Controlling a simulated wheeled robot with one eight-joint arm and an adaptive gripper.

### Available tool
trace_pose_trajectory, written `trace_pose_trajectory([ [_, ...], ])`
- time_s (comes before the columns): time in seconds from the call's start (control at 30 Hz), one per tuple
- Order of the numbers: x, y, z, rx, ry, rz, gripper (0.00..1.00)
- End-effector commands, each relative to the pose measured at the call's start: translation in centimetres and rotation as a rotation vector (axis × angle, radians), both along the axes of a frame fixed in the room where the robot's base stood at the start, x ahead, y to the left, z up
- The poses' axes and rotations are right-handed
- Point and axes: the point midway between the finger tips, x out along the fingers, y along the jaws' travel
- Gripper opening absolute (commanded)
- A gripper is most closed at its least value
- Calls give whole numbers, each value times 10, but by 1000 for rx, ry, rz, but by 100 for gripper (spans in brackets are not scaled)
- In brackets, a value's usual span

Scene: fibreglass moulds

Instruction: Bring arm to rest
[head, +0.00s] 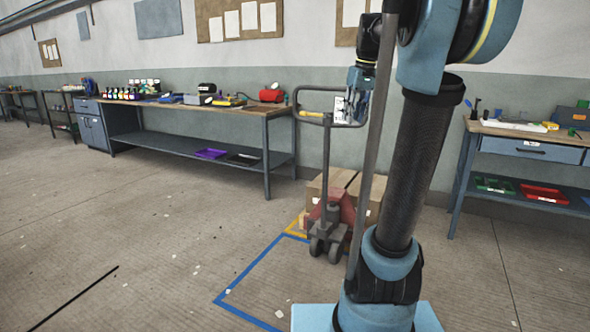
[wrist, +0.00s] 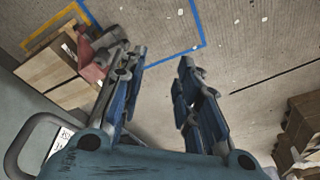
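My arm rises on the right of the head view, its blue and black links upright over my base. My gripper (head: 357,88) hangs at the far end of the arm, in front of the back wall and partly hidden by a grey post. In the wrist view my gripper (wrist: 160,85) points down toward the floor. Its two blue and grey fingers stand well apart, with only bare floor showing between them. It holds nothing.
A pallet truck (head: 328,210) with cardboard boxes (head: 316,190) stands behind my arm. A long workbench (head: 190,106) with tools and bins is at left; another workbench (head: 530,132) is at right. Blue tape (head: 245,272) marks the floor. The left floor is mostly clear.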

Motion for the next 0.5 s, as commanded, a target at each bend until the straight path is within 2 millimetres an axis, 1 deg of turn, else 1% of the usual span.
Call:
trace_pose_trajectory([
  [0.03,-16,2,-12,-3,2,-15,30],
  [0.1,-36,5,-29,-8,4,-42,30],
  [0.27,-82,8,-71,-16,7,-103,30],
  [0.4,-121,11,-111,-25,8,-156,30],
  [0.47,-137,11,-129,-28,8,-179,30],
  [0.5,-149,12,-142,-30,8,-194,30],
])
